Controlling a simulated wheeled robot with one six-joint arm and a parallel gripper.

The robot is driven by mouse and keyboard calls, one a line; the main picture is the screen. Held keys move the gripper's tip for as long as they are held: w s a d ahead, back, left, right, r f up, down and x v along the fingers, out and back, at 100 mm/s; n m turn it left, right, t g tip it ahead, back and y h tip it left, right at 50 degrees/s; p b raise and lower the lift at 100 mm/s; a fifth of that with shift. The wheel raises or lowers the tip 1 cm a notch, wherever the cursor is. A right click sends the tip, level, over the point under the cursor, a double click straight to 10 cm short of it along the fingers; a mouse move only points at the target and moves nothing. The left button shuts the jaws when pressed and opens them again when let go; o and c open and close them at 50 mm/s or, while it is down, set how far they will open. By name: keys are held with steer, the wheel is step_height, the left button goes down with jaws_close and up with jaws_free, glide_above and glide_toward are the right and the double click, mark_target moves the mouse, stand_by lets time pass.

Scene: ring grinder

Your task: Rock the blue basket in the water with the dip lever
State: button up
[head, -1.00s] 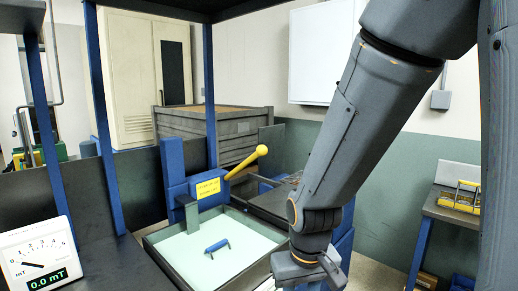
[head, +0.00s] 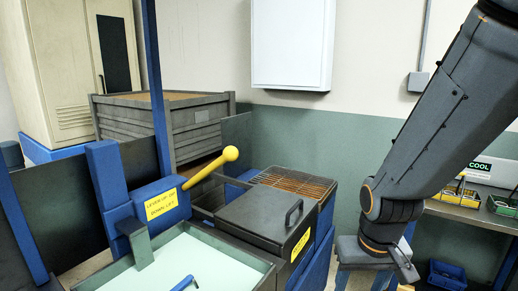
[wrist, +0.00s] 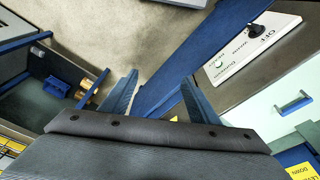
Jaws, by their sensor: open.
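The dip lever (head: 212,166) is a yellow bar with a round knob, tilted up to the right from a blue housing with a yellow label. Below it is the tank (head: 262,284) of pale water. In the water a blue handle (head: 184,283), apparently the basket's, shows at the bottom edge; the rest of the basket is hidden. The handle also shows in the wrist view (wrist: 294,103). My gripper (wrist: 160,97) is open and empty, its two blue fingers apart. In the head view it hangs right of the tank, well away from the lever.
A dark lidded box (head: 262,222) with a handle stands right of the lever, with a rusty grate (head: 294,184) behind. A bench (head: 468,209) with small bins is at the right. A control panel (wrist: 250,45) shows in the wrist view.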

mark_target(237, 155)
steer(key=w+a+r+n+t+y+b, duration=0.1)
steer(key=w+a+r+t, duration=0.2)
steer(key=w, duration=0.5)
steer(key=w+a+r+n+t+y+b, duration=0.1)
steer(key=w+a+r+t, duration=0.15)
steer(key=w, duration=0.65)
steer(key=w+a+r+t+y+b, duration=0.1)
steer(key=w+a+r+t+y, duration=0.2)
steer(key=w, duration=0.5)
steer(key=a+r+n+y+b, duration=0.1)
steer(key=a+r+n+y, duration=0.1)
steer(key=a+r+y, duration=0.1)
steer(key=a+r+n+y, duration=0.2)
steer(key=a+r+y, duration=0.2)
steer(key=a, duration=0.4)
steer(key=a+r+n+g+y+b, duration=0.1)
steer(key=a+r+n+y, duration=0.1)
steer(key=a+r+y, duration=0.1)
steer(key=shift+a+r+b, duration=0.2)
steer(key=shift+a+r, duration=0.2)
steer(key=shift+a, duration=0.2)
steer(key=shift+a+r+b, duration=0.15)
steer(key=shift+a+r, duration=0.25)
steer(key=shift+a, duration=0.2)
steer(key=p+x, duration=0.1)
steer(key=x, duration=0.6)
steer(key=shift+w+a+r+p, duration=0.1)
steer(key=shift+a+r+p, duration=0.05)
steer(key=shift+p, duration=0.15)
steer(key=shift+c, duration=0.5)
